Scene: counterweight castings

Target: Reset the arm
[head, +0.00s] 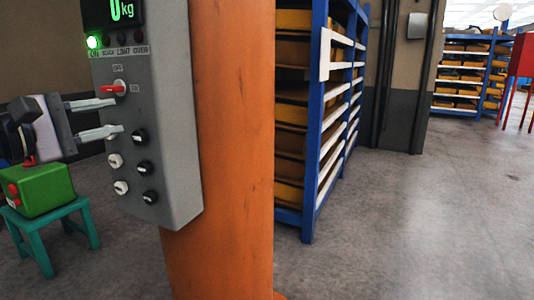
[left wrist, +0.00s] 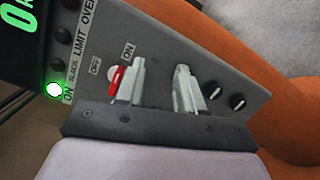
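My left gripper (head: 116,116) comes in from the left in front of the grey control box. Its two fingers are apart, with nothing visible between them. In the left wrist view the open fingers (left wrist: 160,72) point at the box face, and one finger lies close to the red switch and partly overlaps it. I cannot tell whether it touches. The red switch (head: 113,89) sits between OFF and ON labels; it also shows in the left wrist view (left wrist: 115,80). My right gripper is in neither view.
The control box (head: 178,150) hangs on an orange column (head: 235,150). Its display (head: 122,10) reads 0 kg, and a green lamp (head: 94,42) is lit. A green box (head: 45,192) stands on a teal stool (head: 75,212). A blue rack (head: 312,150) stands behind; floor at right is clear.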

